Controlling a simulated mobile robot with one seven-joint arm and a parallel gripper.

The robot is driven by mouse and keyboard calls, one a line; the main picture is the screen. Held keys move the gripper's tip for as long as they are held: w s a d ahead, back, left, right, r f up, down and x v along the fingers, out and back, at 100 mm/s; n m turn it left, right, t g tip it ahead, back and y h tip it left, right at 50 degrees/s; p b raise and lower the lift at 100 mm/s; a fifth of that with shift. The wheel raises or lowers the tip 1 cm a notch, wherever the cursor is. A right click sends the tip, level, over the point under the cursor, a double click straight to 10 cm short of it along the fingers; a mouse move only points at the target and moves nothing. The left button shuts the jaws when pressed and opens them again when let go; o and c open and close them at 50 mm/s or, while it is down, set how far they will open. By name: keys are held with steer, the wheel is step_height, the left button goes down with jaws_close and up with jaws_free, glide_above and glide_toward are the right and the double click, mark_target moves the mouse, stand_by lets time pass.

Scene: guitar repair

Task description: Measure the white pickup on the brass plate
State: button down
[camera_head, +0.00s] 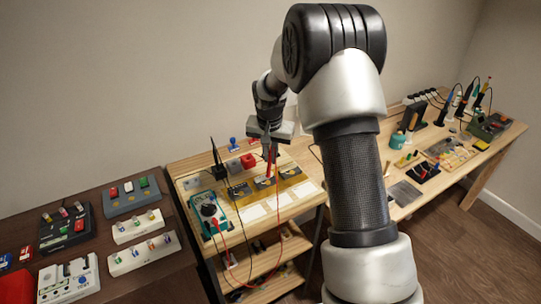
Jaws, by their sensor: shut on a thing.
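My gripper (269,150) points down over the small wooden workbench and is shut on a red test probe (269,168). A red lead runs from the probe down to the teal multimeter (208,211), which has a dark dial and sits at the bench's left front. The probe's tip is over a row of yellowish, brass-coloured plates with dark parts (241,191); I cannot tell whether it touches anything. The plates are too small to tell which one bears a white pickup. A black upright probe or holder (215,155) stands behind the multimeter.
A red block (248,160) and a blue stamp-like item (234,144) stand at the back of the bench. Pale cards (253,213) lie along its front. A dark table (150,278) with pedals is on the left. A long bench (480,155) with tools is on the right.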

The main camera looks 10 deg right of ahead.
steer(key=shift+f+b, duration=0.45)
steer(key=shift+f, duration=0.1)
stand_by(2.6)
steer(key=shift+r+p, duration=1.75)
steer(key=shift+r, duration=1.3)
